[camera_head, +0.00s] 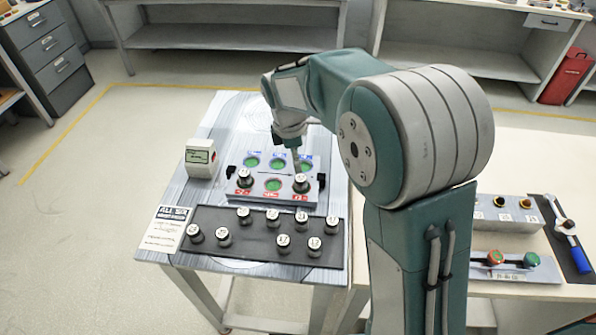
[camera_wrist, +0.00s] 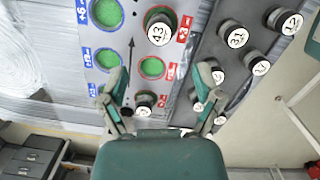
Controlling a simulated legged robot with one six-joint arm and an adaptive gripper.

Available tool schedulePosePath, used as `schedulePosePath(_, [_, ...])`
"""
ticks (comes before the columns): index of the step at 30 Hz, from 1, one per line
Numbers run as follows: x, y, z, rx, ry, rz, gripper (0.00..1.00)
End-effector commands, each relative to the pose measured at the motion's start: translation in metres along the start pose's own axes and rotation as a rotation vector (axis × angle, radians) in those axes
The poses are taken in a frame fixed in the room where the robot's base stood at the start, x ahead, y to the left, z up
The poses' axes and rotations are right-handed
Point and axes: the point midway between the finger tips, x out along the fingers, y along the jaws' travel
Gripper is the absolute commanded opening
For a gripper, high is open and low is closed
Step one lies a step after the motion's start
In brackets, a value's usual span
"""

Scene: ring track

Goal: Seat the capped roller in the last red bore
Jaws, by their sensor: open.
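The fixture plate (camera_head: 233,191) has a far row of blue-marked bores and a near row of red-marked bores. The middle red bore (camera_head: 273,185) is empty and shows green inside; it also shows in the wrist view (camera_wrist: 152,68). A capped roller marked 43 (camera_wrist: 158,30) stands in the left red bore, also seen in the head view (camera_head: 244,178). Another capped roller (camera_head: 301,183) stands upright at the right red bore; how deep it sits I cannot tell. My gripper (camera_wrist: 163,84) is open above the plate's right end, with that roller (camera_wrist: 146,101) showing between its fingers.
A black tray (camera_head: 262,255) in front of the plate holds several capped rollers. A small white box with a green display (camera_head: 201,158) stands left of the plate, and a printed card (camera_head: 166,229) lies by the tray. A side table at right carries knobs and a blue-handled tool (camera_head: 573,245).

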Motion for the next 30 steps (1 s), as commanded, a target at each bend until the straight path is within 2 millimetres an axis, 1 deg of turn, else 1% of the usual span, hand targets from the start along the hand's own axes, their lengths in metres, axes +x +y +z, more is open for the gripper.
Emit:
schedulePosePath(1, [-0.01, 0.001, 0.0, -0.001, 0.001, 0.004, 0.83])
schedulePosePath(3, [-0.021, 0.001, 0.0, -0.001, 0.001, 0.004, 0.83])
schedulePosePath(6, [-0.032, 0.0, -0.001, -0.002, 0.0, 0.001, 0.83])
schedulePosePath(9, [-0.037, 0.0, -0.001, -0.002, 0.0, 0.0, 0.83])
schedulePosePath(14, [-0.039, 0.0, 0.0, 0.001, 0.0, 0.001, 0.83])
schedulePosePath(17, [-0.045, -0.005, 0.005, 0.035, 0.005, 0.011, 0.83])
schedulePosePath(20, [-0.057, -0.017, 0.016, 0.123, 0.02, 0.035, 0.83])
schedulePosePath(24, [-0.077, -0.041, 0.035, 0.289, 0.051, 0.075, 0.83])
schedulePosePath(30, [-0.098, -0.077, 0.057, 0.526, 0.1, 0.129, 0.83])
